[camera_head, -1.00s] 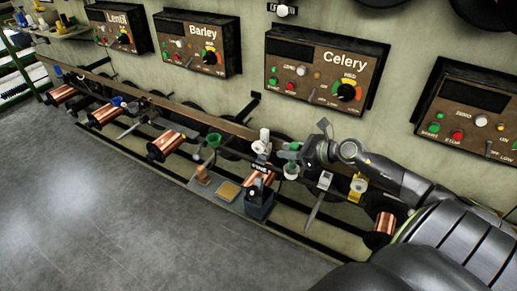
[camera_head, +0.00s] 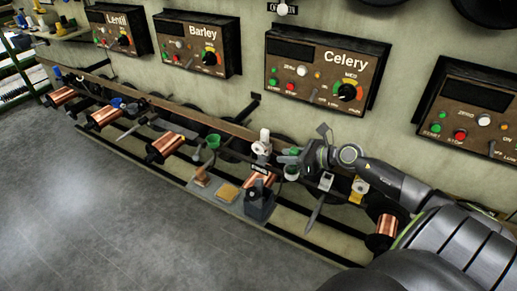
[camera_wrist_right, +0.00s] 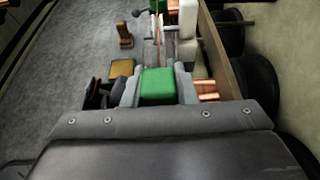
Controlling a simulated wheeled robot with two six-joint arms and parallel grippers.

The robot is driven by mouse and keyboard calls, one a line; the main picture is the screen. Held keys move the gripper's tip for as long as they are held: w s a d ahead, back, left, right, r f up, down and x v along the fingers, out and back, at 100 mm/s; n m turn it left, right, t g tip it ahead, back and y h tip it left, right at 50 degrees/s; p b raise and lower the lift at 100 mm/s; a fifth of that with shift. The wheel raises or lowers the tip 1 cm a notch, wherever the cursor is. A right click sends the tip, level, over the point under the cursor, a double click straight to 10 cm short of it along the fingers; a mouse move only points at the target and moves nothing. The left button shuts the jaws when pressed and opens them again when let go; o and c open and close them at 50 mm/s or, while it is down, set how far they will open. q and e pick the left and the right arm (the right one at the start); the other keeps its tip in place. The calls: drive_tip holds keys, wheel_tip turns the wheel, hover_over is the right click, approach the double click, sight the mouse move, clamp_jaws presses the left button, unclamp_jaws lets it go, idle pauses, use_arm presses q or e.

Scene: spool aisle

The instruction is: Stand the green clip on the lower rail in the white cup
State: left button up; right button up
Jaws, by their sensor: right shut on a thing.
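My right gripper (camera_head: 287,157) reaches in from the right over the spool rack. In the right wrist view the gripper (camera_wrist_right: 158,88) is shut on the green clip (camera_wrist_right: 158,84), a green block between its two grey fingers. In the head view the clip is mostly hidden by the gripper. A small white cup-like thing (camera_head: 292,174) with green at its top shows just below the gripper. I cannot tell whether the clip touches it. My left gripper is not in view.
A white upright fitting (camera_head: 263,143) stands just left of the gripper, above a dark box (camera_head: 260,206). Copper spools (camera_head: 164,147) line the rack. The floor in front is clear.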

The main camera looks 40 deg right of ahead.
drive_tip(key=shift+f, duration=0.1)
idle(0.4)
drive_tip(key=shift+f+b, duration=0.35)
drive_tip(key=shift+b, duration=0.05)
drive_tip(key=o, duration=1.1)
